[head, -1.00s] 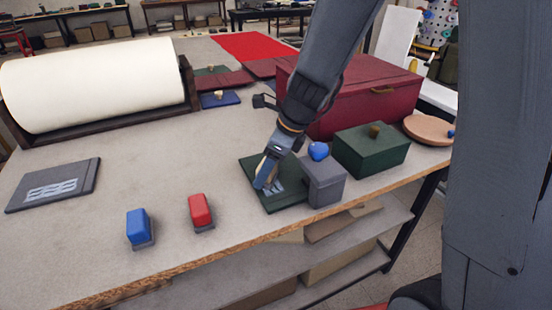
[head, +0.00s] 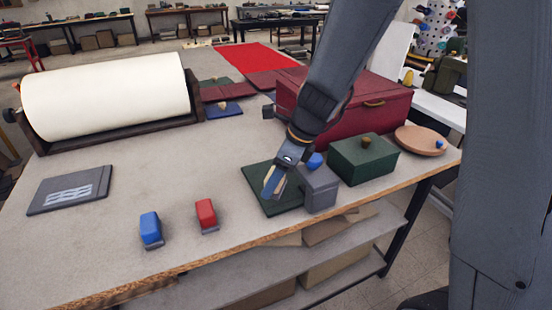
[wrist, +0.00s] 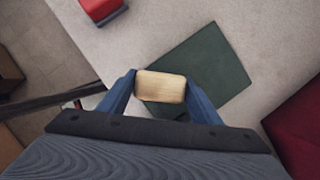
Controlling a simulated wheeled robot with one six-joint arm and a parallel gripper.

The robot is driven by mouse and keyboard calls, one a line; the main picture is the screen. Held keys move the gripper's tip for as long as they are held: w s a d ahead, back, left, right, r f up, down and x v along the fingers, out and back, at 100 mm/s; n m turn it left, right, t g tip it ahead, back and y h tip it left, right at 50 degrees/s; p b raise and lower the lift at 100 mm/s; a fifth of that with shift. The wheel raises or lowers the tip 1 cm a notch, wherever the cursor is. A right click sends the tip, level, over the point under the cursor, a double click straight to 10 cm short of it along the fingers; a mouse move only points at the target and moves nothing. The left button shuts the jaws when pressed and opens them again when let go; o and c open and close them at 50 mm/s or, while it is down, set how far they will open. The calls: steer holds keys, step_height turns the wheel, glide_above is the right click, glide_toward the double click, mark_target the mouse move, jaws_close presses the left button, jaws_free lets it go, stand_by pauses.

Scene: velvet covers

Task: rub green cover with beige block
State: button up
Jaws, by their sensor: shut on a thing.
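The green cover (head: 260,176) lies flat on the table beside a grey box; it also shows in the wrist view (wrist: 215,68). My gripper (head: 272,186) is over the cover's right part, pointing down. It is shut on the beige block (wrist: 160,86), which sits between the two blue fingers in the wrist view. In the head view only a sliver of the block (head: 281,184) shows. I cannot tell whether the block touches the cover. No pale marks show on the visible part of the cover; the part under the block and gripper is hidden.
The grey box (head: 319,189) with a blue knob stands close right of my gripper. A green box (head: 364,162) and a large red box (head: 365,118) stand beyond. Red (head: 206,213) and blue (head: 151,228) blocks stand left, near the table's front edge. A grey cover (head: 50,198) has pale streaks.

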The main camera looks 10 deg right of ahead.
steer(key=shift+r+p, duration=2.3)
steer(key=shift+s, duration=0.1)
